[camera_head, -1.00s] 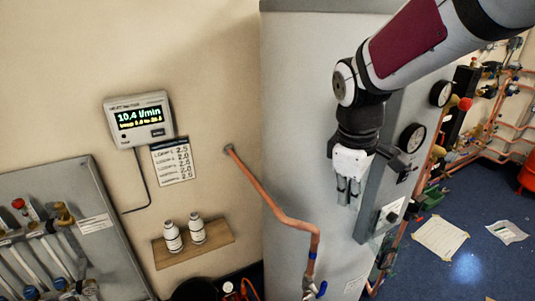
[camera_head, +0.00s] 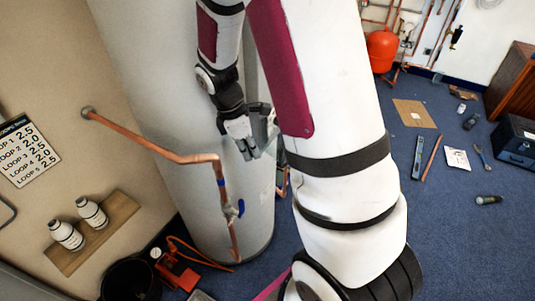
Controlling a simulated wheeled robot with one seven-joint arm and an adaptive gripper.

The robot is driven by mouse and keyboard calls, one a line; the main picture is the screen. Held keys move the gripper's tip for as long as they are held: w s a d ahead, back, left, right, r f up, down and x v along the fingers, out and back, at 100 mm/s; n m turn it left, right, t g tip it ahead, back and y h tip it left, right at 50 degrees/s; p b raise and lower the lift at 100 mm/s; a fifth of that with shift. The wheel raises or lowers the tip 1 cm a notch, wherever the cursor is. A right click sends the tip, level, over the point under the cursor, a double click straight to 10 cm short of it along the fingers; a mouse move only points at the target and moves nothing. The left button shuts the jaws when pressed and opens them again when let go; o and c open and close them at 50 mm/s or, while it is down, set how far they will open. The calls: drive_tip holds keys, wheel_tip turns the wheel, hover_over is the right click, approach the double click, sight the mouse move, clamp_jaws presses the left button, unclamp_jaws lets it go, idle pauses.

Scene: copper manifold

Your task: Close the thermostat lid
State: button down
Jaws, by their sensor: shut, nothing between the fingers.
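My gripper (camera_head: 250,153) hangs in front of the tall pale grey cylinder (camera_head: 160,80). Its fingers point down, are together and hold nothing. I cannot make out the thermostat or its lid; my gripper and the large white arm link cover the right side of the cylinder. I cannot tell whether the gripper touches anything there.
A copper pipe (camera_head: 140,137) with a blue-handled valve (camera_head: 232,209) runs from the wall down the cylinder's front. Bottles stand on a wooden shelf (camera_head: 62,259) at left. A black bucket (camera_head: 130,281) sits below. Tools and papers lie on the blue carpet (camera_head: 455,225) at right.

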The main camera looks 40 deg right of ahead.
drive_tip(key=shift+s+d+f+p, duration=0.2)
drive_tip(key=shift+s+d+f, duration=0.2)
drive_tip(key=shift+d, duration=0.25)
drive_tip(key=shift+s+d+f+p, duration=0.2)
drive_tip(key=shift+s+d+f, duration=0.15)
drive_tip(key=shift+d, duration=0.3)
drive_tip(key=shift+s+d+f+p, duration=0.2)
drive_tip(key=shift+s+d+f, duration=0.2)
drive_tip(key=shift+d, duration=0.25)
drive_tip(key=shift+d, duration=0.1)
drive_tip(key=shift+s+d+r+n+p, duration=0.1)
drive_tip(key=shift+s+d+n+p, duration=0.2)
drive_tip(key=shift+n, duration=0.1)
